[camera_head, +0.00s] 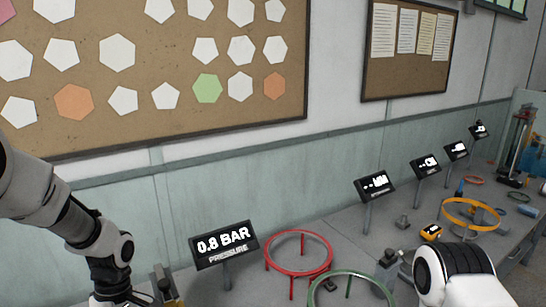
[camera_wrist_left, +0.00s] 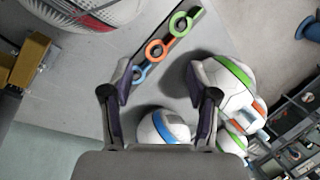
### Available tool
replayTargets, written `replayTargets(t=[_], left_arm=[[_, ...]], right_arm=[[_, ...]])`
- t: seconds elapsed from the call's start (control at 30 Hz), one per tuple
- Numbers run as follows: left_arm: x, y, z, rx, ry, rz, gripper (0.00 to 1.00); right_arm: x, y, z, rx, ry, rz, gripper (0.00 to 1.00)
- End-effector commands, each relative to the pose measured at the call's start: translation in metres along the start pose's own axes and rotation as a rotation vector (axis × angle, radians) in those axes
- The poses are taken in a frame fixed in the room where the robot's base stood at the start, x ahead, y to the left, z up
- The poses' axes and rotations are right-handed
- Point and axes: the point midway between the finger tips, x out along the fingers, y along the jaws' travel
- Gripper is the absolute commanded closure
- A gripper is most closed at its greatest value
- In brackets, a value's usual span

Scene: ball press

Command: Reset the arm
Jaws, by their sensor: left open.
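My left arm (camera_head: 85,235) comes in from the left in the head view, and its gripper is cut off by the bottom edge. In the left wrist view my left gripper (camera_wrist_left: 160,82) is open, its two dark fingers well apart with nothing held between them. A white ball with a blue stripe (camera_wrist_left: 165,128) lies below, partly hidden behind the gripper body. A white ball with a green stripe (camera_wrist_left: 232,78) lies beside the right finger. My right arm (camera_head: 462,277) shows at the lower right in the head view; its gripper is out of the frame.
A pressure display (camera_head: 224,244) reads 0.8 BAR. A red ring stand (camera_head: 299,252), a green ring stand (camera_head: 350,275) and a yellow ring stand (camera_head: 471,214) stand on the bench. A strip with coloured rings (camera_wrist_left: 177,30) and dark bins (camera_wrist_left: 300,125) show in the wrist view.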

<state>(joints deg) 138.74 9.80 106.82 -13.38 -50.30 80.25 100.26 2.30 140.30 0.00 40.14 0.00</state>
Motion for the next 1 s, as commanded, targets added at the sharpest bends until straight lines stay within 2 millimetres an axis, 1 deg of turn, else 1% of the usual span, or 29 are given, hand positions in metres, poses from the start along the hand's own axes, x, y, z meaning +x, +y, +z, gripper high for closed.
replayTargets(t=[0.03, 0.07, 0.1, 0.17, 0.2, 0.27, 0.3, 0.37, 0.4, 0.43, 0.5, 0.57, 0.6, 0.67, 0.7, 0.8, 0.9, 1.0], left_arm=[[0.023, -0.006, 0.005, 0.004, -0.012, -0.050, 0.41], [0.036, -0.010, 0.008, 0.006, -0.019, -0.076, 0.41], [0.056, -0.016, 0.013, 0.012, -0.028, -0.111, 0.41], [0.088, -0.026, 0.021, 0.031, -0.045, -0.160, 0.41], [0.113, -0.035, 0.028, 0.054, -0.059, -0.191, 0.41], [0.154, -0.052, 0.041, 0.107, -0.086, -0.231, 0.41], [0.183, -0.066, 0.051, 0.157, -0.106, -0.250, 0.41], [0.226, -0.090, 0.068, 0.251, -0.138, -0.259, 0.41], [0.252, -0.108, 0.079, 0.327, -0.156, -0.251, 0.41], [0.270, -0.121, 0.087, 0.395, -0.167, -0.236, 0.41], [0.300, -0.144, 0.101, 0.561, -0.166, -0.168, 0.41], [0.311, -0.151, 0.105, 0.706, -0.130, -0.085, 0.41], [0.313, -0.148, 0.105, 0.802, -0.086, -0.020, 0.41], [0.308, -0.135, 0.101, 0.939, 0.003, 0.079, 0.41], [0.305, -0.126, 0.097, 1.021, 0.066, 0.131, 0.41], [0.298, -0.098, 0.087, 1.187, 0.208, 0.223, 0.41], [0.297, -0.092, 0.086, 1.262, 0.244, 0.236, 0.41], [0.297, -0.092, 0.086, 1.269, 0.244, 0.235, 0.41]], right_arm=[[0.001, 0.000, 0.000, 0.000, -0.001, 0.000, 1.00], [0.001, 0.000, 0.001, 0.000, -0.001, 0.000, 1.00], [0.001, 0.000, 0.001, 0.000, -0.002, 0.000, 1.00], [0.002, 0.000, 0.001, 0.000, -0.002, 0.000, 1.00], [0.003, 0.000, 0.001, 0.000, -0.002, 0.000, 1.00], [0.004, 0.000, 0.001, 0.000, -0.002, 0.000, 1.00], [0.004, 0.000, 0.001, 0.000, -0.002, 0.000, 1.00], [0.005, 0.000, 0.001, 0.000, -0.001, 0.000, 1.00], [0.006, 0.000, 0.001, 0.000, -0.001, 0.000, 1.00], [0.006, 0.000, 0.001, 0.000, -0.001, 0.000, 1.00], [0.006, 0.000, 0.001, 0.000, -0.001, 0.000, 1.00], [0.006, 0.000, 0.001, 0.000, -0.001, 0.000, 1.00], [0.006, 0.000, 0.001, 0.000, -0.002, 0.000, 1.00], [0.006, 0.000, 0.001, 0.000, -0.002, 0.000, 1.00], [0.006, 0.000, 0.001, 0.000, -0.002, 0.000, 1.00], [0.006, 0.000, 0.001, 0.000, -0.002, 0.000, 1.00], [0.006, 0.000, 0.001, 0.000, -0.002, 0.000, 1.00], [0.006, 0.000, 0.001, 0.000, -0.001, 0.000, 1.00]])
